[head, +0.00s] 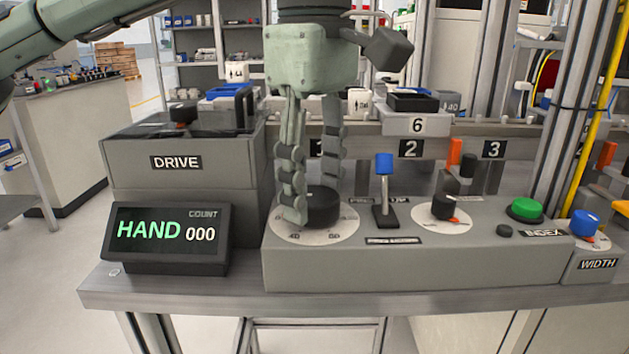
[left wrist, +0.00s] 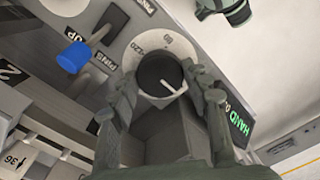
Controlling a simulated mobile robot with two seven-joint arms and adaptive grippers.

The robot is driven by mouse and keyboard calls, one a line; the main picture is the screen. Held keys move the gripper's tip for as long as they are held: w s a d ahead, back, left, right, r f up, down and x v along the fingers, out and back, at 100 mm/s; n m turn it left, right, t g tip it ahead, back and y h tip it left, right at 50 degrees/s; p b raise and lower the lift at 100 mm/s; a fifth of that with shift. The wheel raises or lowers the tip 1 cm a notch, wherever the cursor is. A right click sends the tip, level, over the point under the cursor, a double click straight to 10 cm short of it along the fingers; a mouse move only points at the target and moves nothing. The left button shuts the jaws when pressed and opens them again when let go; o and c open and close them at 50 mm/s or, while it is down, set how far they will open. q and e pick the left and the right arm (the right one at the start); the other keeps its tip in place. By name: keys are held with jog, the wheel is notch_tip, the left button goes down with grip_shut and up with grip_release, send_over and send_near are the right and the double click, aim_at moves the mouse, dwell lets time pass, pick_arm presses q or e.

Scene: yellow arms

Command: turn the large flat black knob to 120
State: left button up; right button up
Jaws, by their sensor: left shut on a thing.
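The large flat black knob (head: 323,207) sits on a pale round dial at the left end of the grey control panel. My left gripper (head: 312,198) reaches down from above and is shut on the knob, one finger at each side. In the left wrist view the knob (left wrist: 158,73) shows between the fingers of the left gripper (left wrist: 163,82). A white pointer line on its top points to the lower right of that picture. The 120 and 60 marks show on the dial (left wrist: 150,46), away from the line. My right gripper is not seen.
Right of the knob stand a blue-capped lever (head: 384,180), a smaller black knob (head: 445,207), a green button (head: 526,209) and a blue knob (head: 584,223). A display (head: 167,238) at the left reads HAND, COUNT 000. Bins stand behind the panel.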

pick_arm(q)
jog(key=shift+n, duration=0.8)
jog(key=n, duration=0.5)
jog(key=shift+b, duration=0.4)
jog(key=n, duration=0.3)
jog(key=shift+n, duration=0.5)
jog(key=n+b, duration=0.1)
jog(key=n, duration=0.3)
jog(key=n+b, duration=0.2)
jog(key=n, duration=0.9)
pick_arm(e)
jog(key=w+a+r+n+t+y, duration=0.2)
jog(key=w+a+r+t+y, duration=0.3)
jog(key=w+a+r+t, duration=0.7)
pick_arm(q)
jog(key=n+b, duration=0.2)
jog(key=n, duration=0.6)
jog(key=shift+n, duration=0.4)
jog(key=shift+n+b, duration=0.45)
jog(key=shift+n, duration=0.35)
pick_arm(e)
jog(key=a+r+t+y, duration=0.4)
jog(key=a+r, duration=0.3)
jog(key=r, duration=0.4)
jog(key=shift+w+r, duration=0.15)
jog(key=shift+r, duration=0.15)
